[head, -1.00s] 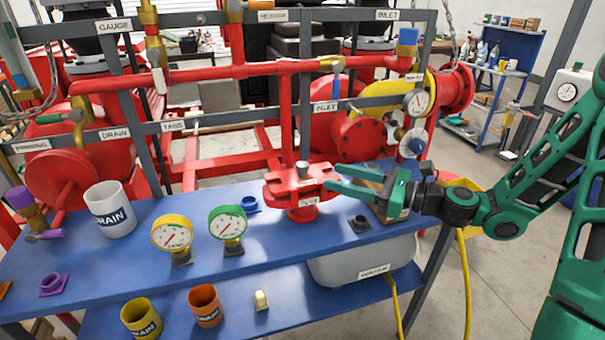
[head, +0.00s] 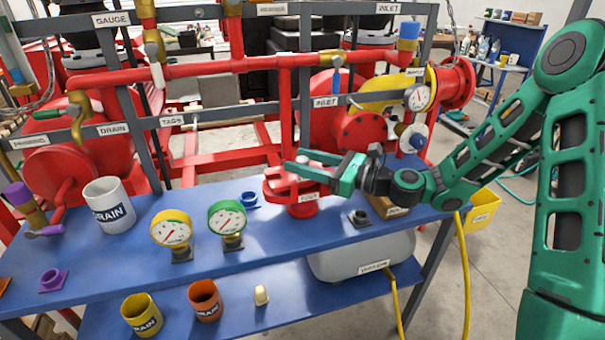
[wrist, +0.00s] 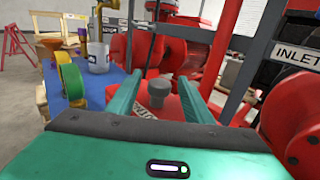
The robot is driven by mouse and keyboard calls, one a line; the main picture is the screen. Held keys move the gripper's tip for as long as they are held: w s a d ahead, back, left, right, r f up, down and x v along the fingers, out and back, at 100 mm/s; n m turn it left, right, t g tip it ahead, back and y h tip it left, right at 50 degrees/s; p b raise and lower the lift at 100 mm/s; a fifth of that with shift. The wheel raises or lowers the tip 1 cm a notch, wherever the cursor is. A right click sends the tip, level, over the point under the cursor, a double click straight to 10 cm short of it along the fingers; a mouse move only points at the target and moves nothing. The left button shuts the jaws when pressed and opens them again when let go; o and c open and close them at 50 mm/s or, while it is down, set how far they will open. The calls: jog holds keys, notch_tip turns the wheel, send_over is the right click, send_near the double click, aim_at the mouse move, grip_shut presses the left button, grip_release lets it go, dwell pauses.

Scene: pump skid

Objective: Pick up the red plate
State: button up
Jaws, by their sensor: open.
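The red plate (head: 277,187) sits on a red stand on the blue bench, with a label on the stand's front. My gripper (head: 292,161) is open and empty, reaching in from the right with its green fingers over the plate. In the wrist view, the fingers (wrist: 160,77) stand apart on either side of a grey knob, and the red plate (wrist: 177,108) shows between and below them. I cannot tell whether a finger touches the plate.
Two gauges (head: 227,216), a white DRAIN mug (head: 108,205) and a blue fitting (head: 249,198) stand left of the plate. A dark fitting (head: 360,217) and a cardboard box (head: 388,207) are to its right. Red pipes (head: 286,110) and a grey frame rise behind.

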jog(key=shift+w+a, duration=0.1)
jog(key=shift+a, duration=0.05)
grip_shut()
jog(key=shift+r, duration=0.15)
